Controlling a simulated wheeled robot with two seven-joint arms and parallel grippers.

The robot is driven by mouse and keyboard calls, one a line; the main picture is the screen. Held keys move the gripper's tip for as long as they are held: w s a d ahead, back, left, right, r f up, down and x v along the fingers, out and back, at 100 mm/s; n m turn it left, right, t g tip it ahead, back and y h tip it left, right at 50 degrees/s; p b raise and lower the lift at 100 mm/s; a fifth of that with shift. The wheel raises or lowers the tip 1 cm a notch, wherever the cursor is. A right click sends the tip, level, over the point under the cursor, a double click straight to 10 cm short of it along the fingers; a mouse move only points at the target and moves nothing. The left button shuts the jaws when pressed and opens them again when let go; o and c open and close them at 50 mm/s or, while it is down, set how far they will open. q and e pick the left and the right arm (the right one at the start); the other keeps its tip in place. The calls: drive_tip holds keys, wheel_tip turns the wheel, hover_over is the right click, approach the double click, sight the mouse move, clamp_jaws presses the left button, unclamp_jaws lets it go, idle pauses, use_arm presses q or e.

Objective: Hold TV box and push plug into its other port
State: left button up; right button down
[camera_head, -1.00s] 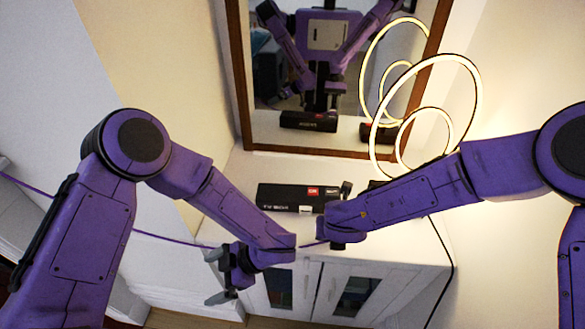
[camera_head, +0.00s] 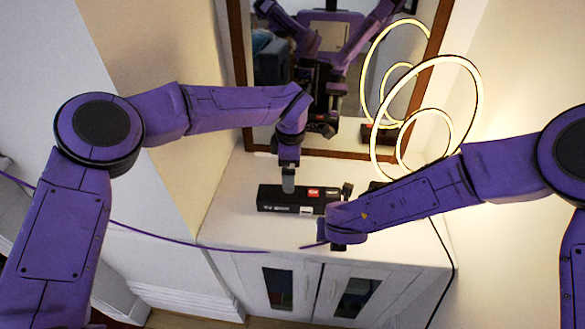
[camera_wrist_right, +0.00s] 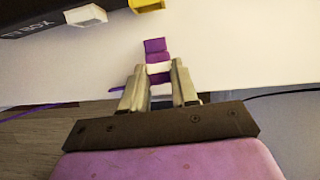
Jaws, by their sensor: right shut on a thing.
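The black TV box (camera_head: 272,199) lies on the white cabinet, with red and white labels. In the right wrist view its edge (camera_wrist_right: 40,20) shows a white port (camera_wrist_right: 86,15) and a yellow port (camera_wrist_right: 146,4). My left gripper (camera_head: 288,184) points down at the box from behind; its fingers overlap the box, and I cannot tell whether they grip it. My right gripper (camera_wrist_right: 158,72) is shut on the purple plug (camera_wrist_right: 155,47), which has a white band. The plug points toward the box side and is apart from both ports. In the head view my right wrist hides the plug.
The white cabinet top (camera_head: 240,228) has free room in front of the box. A purple cable (camera_head: 180,238) runs in from the left. A glowing ring lamp (camera_head: 477,95) stands at the right. A framed mirror (camera_head: 262,80) stands behind the box.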

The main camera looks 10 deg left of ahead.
sight(292, 197)
use_arm(q)
drive_tip(key=shift+s+d+f, duration=0.1)
drive_tip(key=shift+d, duration=0.15)
wheel_tip(292, 197, down, 12)
drive_tip(key=shift+r, duration=0.2)
drive_tip(key=c, duration=1.4)
drive_tip(key=shift+o, duration=0.2)
use_arm(e)
drive_tip(key=shift+w+a, duration=0.1)
drive_tip(key=shift+w, duration=1.05)
drive_tip(key=shift+w+a, duration=0.1)
drive_tip(key=shift+w, duration=0.9)
idle(0.4)
drive_tip(key=c, duration=0.8)
unclamp_jaws()
